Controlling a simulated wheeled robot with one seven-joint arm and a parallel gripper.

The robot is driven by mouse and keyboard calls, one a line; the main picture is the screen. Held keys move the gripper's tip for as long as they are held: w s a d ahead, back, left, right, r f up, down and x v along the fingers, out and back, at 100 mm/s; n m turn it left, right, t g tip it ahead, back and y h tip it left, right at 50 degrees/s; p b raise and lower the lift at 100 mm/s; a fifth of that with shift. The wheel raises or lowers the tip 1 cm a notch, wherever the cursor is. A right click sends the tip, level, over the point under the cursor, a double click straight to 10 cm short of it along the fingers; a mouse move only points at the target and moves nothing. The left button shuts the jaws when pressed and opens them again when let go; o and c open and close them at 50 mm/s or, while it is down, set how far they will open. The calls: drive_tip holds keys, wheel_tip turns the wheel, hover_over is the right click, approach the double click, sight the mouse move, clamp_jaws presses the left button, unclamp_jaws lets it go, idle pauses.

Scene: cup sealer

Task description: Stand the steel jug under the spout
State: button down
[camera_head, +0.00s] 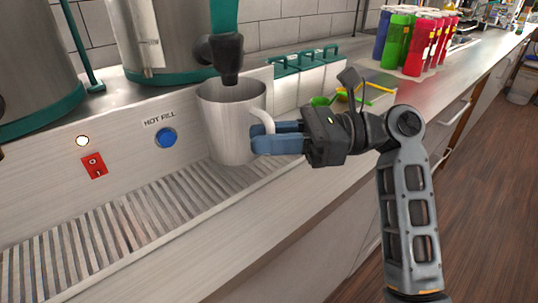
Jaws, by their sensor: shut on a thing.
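The steel jug (228,128) is upright, with its white handle on its right side. It is over the right part of the slatted drip tray (110,232), in front of the machine's front panel. I cannot tell whether its base touches the slats. The black spout (229,62) hangs just above the jug's open top, roughly in line with its middle. My gripper (262,138) reaches in from the right, and its blue fingers are shut on the jug's handle.
A blue button (167,138) labelled HOT FILL and a red switch (95,165) are on the panel at left. White containers with green handles (305,72) stand behind the jug. Coloured bottles (412,42) stand farther back. The left drip tray is clear.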

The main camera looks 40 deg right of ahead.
drive_tip(key=shift+f, duration=1.75)
drive_tip(key=c, duration=1)
unclamp_jaws()
drive_tip(key=shift+f, duration=0.1)
drive_tip(key=shift+b, duration=0.3)
drive_tip(key=v, duration=1.2)
